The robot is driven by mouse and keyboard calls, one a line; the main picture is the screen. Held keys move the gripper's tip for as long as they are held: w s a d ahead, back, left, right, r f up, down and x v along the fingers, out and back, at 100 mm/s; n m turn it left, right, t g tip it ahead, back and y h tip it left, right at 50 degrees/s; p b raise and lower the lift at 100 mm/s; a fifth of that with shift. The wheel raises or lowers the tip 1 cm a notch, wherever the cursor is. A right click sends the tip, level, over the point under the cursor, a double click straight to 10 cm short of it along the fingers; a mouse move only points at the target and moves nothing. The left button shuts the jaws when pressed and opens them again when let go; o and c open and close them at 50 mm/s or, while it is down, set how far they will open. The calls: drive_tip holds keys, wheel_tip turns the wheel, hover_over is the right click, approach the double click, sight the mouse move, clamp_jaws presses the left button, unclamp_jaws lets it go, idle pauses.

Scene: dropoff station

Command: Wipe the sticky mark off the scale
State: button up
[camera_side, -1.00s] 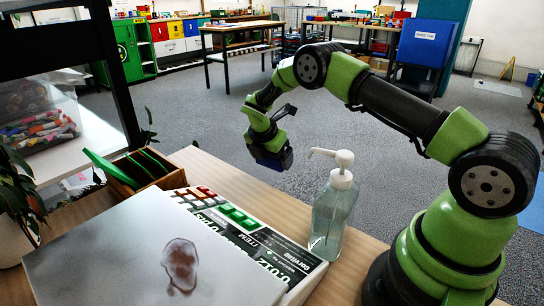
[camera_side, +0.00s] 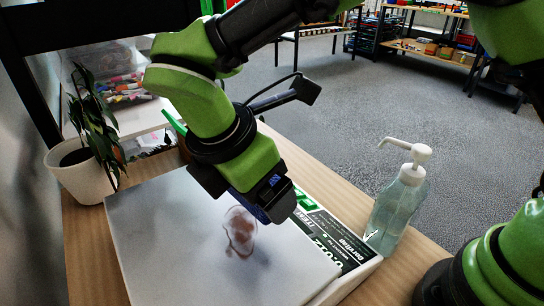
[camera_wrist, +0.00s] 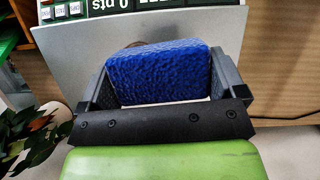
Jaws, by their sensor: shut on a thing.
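The scale has a pale flat plate (camera_side: 165,240) with a reddish-brown sticky mark (camera_side: 240,235) toward its right side. My gripper (camera_side: 265,203) is shut on a blue sponge (camera_side: 280,207), just above and right of the mark in the side view. I cannot tell whether the sponge touches the plate. In the wrist view the textured blue sponge (camera_wrist: 158,75) sits between both fingers, over the grey plate (camera_wrist: 75,52). The sponge hides most of what lies under it there; only a faint dark edge shows behind it.
A clear pump bottle (camera_side: 398,205) with a white top stands right of the scale. A potted plant (camera_side: 85,170) stands at the left. The scale's printed panel (camera_side: 335,240) runs along its right side. Bare wooden table (camera_side: 95,250) shows at the left.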

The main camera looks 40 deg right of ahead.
sight(258, 211)
drive_tip(key=s+a, duration=0.1)
drive_tip(key=s+r, duration=0.1)
drive_tip(key=s, duration=0.1)
drive_tip(key=shift+a, duration=0.35)
drive_tip(key=shift+s+a+f, duration=0.1)
drive_tip(key=shift+s+f, duration=0.05)
drive_tip(key=shift+f, duration=3.1)
drive_tip(key=shift+w+f, duration=0.45)
drive_tip(key=shift+f, duration=0.05)
drive_tip(key=shift+w+f, duration=0.2)
drive_tip(key=shift+w, duration=4.75)
drive_tip(key=shift+s, duration=5.3)
drive_tip(key=shift+s+a, duration=0.15)
drive_tip(key=shift+a, duration=0.1)
drive_tip(key=shift+w+a, duration=0.1)
drive_tip(key=shift+w, duration=5.25)
drive_tip(key=shift+s, duration=5.2)
drive_tip(key=shift+s+r, duration=0.15)
drive_tip(key=shift+r, duration=3.95)
